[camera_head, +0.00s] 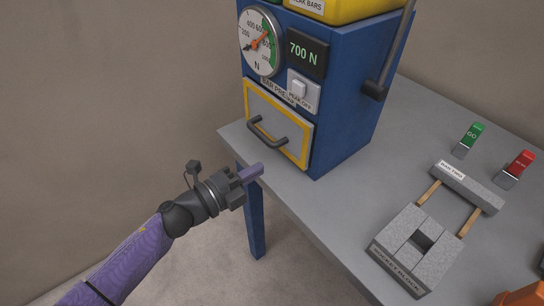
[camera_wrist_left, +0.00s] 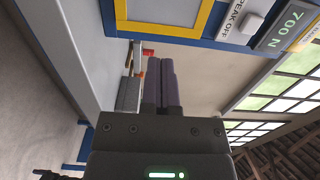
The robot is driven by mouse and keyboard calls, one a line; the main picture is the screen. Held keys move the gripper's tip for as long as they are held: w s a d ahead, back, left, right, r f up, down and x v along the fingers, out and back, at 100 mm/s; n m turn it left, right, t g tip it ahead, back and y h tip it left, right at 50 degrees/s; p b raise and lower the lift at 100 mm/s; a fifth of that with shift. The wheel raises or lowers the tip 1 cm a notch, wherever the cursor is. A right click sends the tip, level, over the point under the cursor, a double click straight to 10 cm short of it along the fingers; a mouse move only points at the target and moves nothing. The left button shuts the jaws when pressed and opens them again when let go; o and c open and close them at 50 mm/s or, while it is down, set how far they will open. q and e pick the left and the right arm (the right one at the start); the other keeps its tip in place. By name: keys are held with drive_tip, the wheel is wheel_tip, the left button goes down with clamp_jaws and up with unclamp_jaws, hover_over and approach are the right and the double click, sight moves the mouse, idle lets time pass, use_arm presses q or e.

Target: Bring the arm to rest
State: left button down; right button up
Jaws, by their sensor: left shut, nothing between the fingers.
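My left gripper (camera_head: 250,173) is off the table's near left edge, in front of the blue machine (camera_head: 345,110). Its purple fingers are shut together and hold nothing. In the left wrist view my left gripper (camera_wrist_left: 161,85) points toward the machine's lower front edge, and its fingers are side by side. They look apart from the machine and the table. My right gripper is not in view.
The machine has a dial (camera_head: 262,42), a "700 N" display (camera_head: 306,50) and a yellow-framed door with a handle (camera_head: 268,132). On the grey table (camera_head: 320,215) are a grey block fixture (camera_head: 415,250), a green tag (camera_head: 470,137) and a red tag (camera_head: 518,165). An orange object (camera_head: 522,295) is at bottom right.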

use_arm(q)
drive_tip(key=s+a+f+n+y, duration=0.4)
drive_tip(key=a+f+n, duration=0.15)
drive_tip(key=f, duration=0.25)
drive_tip(key=s+a+f+n+y, duration=0.4)
drive_tip(key=s+f+n, duration=0.15)
drive_tip(key=f, duration=0.35)
drive_tip(key=s+a+f+n+y, duration=0.4)
drive_tip(key=a+f+n, duration=0.1)
drive_tip(key=f+n, duration=0.25)
drive_tip(key=s+a+f+n+g+y, duration=0.1)
drive_tip(key=s+f+n+g, duration=0.3)
drive_tip(key=s, duration=1)
drive_tip(key=s+f+n+g+y, duration=0.1)
drive_tip(key=s+f+n+g, duration=0.2)
drive_tip(key=s, duration=1.2)
wheel_tip(320, 180, down, 5)
drive_tip(key=g, duration=0.3)
drive_tip(key=shift+a+n+y, duration=0.35)
drive_tip(key=shift+y, duration=0.05)
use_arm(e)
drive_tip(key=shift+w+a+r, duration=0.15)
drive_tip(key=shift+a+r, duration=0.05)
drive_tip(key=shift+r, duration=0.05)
use_arm(q)
drive_tip(key=shift+w+r, duration=0.1)
